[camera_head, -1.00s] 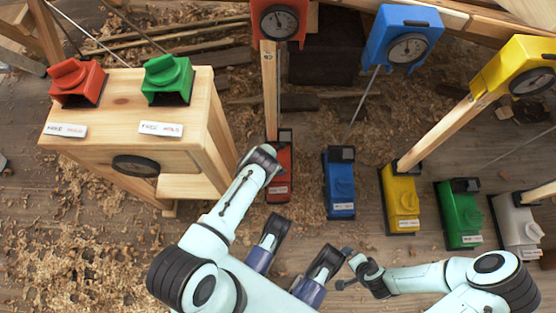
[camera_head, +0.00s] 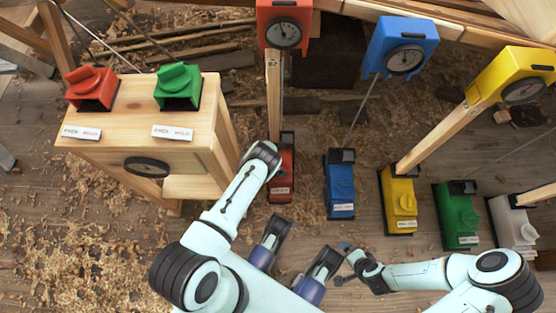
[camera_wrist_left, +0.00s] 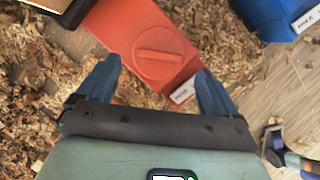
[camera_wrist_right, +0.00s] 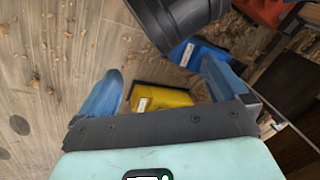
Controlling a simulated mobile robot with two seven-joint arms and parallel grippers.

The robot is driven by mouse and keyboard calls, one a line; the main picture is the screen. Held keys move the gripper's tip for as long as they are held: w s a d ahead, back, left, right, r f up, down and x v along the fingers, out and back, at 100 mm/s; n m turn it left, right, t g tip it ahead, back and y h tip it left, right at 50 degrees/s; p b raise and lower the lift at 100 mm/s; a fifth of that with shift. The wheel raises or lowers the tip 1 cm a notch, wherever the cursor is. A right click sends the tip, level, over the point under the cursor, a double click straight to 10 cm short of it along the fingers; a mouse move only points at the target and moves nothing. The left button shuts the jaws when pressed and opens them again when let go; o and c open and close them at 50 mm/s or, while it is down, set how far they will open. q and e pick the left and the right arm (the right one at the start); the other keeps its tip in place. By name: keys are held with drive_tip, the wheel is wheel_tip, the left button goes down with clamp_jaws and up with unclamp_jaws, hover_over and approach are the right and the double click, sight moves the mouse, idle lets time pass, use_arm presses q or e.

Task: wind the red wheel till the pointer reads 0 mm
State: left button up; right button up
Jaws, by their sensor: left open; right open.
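The red floor box (camera_head: 282,180) stands at the foot of a wooden post, partly behind my left wrist. In the left wrist view its round red wheel (camera_wrist_left: 166,56) has a raised bar across it. My left gripper (camera_wrist_left: 158,68) is open, its fingers apart on either side of the box in that view; I cannot tell whether they touch it. A red-framed gauge (camera_head: 283,12) tops the post; its dial (camera_head: 284,34) has a dark pointer, too small to read. My right gripper (camera_wrist_right: 162,72) is open and empty, with the yellow box beyond it.
Blue (camera_head: 340,185), yellow (camera_head: 399,200), green (camera_head: 457,215) and white (camera_head: 513,225) boxes stand in a row rightward. Blue (camera_head: 403,38) and yellow (camera_head: 515,68) gauges rise behind. A wooden stand (camera_head: 130,120) at left bears red (camera_head: 91,86) and green (camera_head: 178,86) knobbed blocks.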

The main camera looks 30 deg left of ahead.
use_arm(q)
drive_tip(key=p+v, duration=0.3)
drive_tip(key=v, duration=0.5)
drive_tip(key=shift+r+p, duration=0.25)
drive_tip(key=shift+p, duration=0.15)
use_arm(e)
drive_tip(key=s+a+r+g+y, duration=0.1)
drive_tip(key=s+a+r+g, duration=0.1)
drive_tip(key=s+r, duration=0.3)
drive_tip(key=shift+s+a+r+n, duration=0.25)
drive_tip(key=shift+s+a, duration=0.45)
drive_tip(key=shift+s, duration=0.4)
use_arm(q)
drive_tip(key=shift+s, duration=0.15)
